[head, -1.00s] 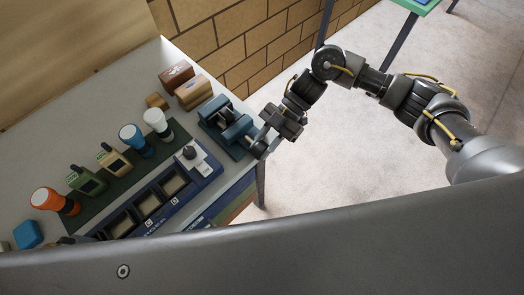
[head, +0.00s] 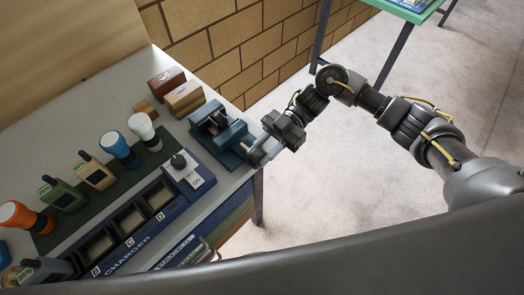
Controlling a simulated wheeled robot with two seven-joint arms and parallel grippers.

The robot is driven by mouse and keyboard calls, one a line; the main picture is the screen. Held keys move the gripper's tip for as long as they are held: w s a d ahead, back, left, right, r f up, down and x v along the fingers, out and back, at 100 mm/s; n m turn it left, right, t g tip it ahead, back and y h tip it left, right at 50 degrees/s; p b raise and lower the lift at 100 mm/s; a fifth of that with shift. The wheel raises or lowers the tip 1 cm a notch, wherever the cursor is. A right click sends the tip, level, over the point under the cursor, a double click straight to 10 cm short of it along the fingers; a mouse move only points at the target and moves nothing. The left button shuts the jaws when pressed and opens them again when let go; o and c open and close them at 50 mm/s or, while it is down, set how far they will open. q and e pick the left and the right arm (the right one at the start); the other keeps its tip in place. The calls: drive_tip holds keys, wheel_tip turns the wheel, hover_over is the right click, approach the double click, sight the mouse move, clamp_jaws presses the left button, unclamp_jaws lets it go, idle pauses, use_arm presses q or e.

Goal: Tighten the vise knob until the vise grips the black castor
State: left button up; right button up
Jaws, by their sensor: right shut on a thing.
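The blue-grey vise (head: 232,143) stands at the right end of the workbench. A small dark thing (head: 213,125), likely the black castor, sits between its jaws. Whether both jaws touch it is too small to tell. My right gripper (head: 257,152) is at the vise's right end, over the bench edge, shut on the vise knob. The fingers hide most of the knob. My left gripper is not in view.
A blue charger (head: 133,237) with open bays and a knob unit (head: 188,174) lies in front of the vise. Torches and radios stand on a green mat (head: 103,198) to the left. Two blocks (head: 184,98) are behind the vise. Open floor (head: 345,180) is to the right.

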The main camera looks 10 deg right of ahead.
drive_tip(key=shift+r, duration=0.1)
drive_tip(key=o, duration=1)
drive_tip(key=shift+w+d+b, duration=0.2)
drive_tip(key=shift+d+b, duration=0.05)
drive_tip(key=shift+b, duration=0.05)
use_arm(q)
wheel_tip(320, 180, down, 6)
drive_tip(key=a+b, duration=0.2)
drive_tip(key=b, duration=0.3)
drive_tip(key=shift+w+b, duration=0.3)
drive_tip(key=shift+b, duration=0.05)
use_arm(e)
drive_tip(key=v, duration=1)
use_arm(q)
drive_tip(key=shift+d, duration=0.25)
